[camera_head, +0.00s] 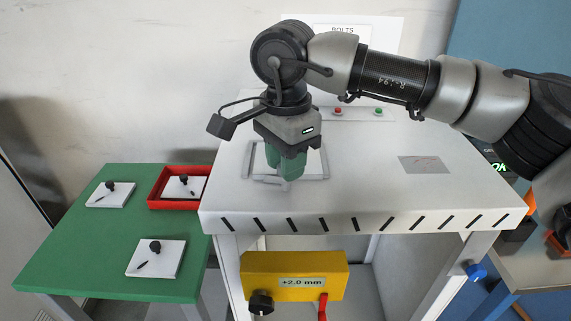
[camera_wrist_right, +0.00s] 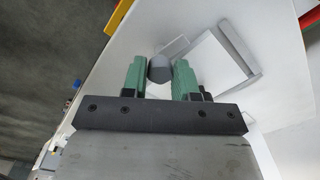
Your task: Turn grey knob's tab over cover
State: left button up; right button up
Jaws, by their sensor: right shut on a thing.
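My right gripper (camera_head: 286,170) points down at the front edge of a pale cover (camera_head: 312,161) in a grey frame on the white table top. In the right wrist view its green fingers stand on either side of the round grey knob (camera_wrist_right: 160,69), shut on it. The cover also shows there (camera_wrist_right: 200,66), to the right of the knob, with grey strips along its edges. In the head view the fingers hide the knob. A small grey piece shows low beside the fingertips; I cannot tell whether it is the tab. My left gripper is not in view.
The white table (camera_head: 365,203) has a red and a green button at the back and a grey plate (camera_head: 424,165) at right. A yellow box (camera_head: 262,267) marked "+2.0 mm" hangs below. A green table (camera_head: 95,235) at left holds white plates and a red tray (camera_head: 154,200).

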jog(key=m+b, duration=0.2)
jog(key=m, duration=0.1)
jog(key=shift+f+m, duration=0.15)
jog(key=shift+m, duration=0.25)
jog(key=m+b, duration=0.2)
jog(key=m, duration=0.1)
jog(key=m+b, duration=0.1)
jog(key=m, duration=0.4)
jog(key=shift+b, duration=0.35)
jog(key=m+b, duration=0.1)
jog(key=m, duration=0.3)
jog(key=shift+m, duration=0.3)
jog(key=o, duration=0.9)
jog(key=shift+r, duration=0.2)
notch_tip(320, 180, up, 11)
jog(key=shift+f+p, duration=0.15)
jog(key=shift+p, duration=0.15)
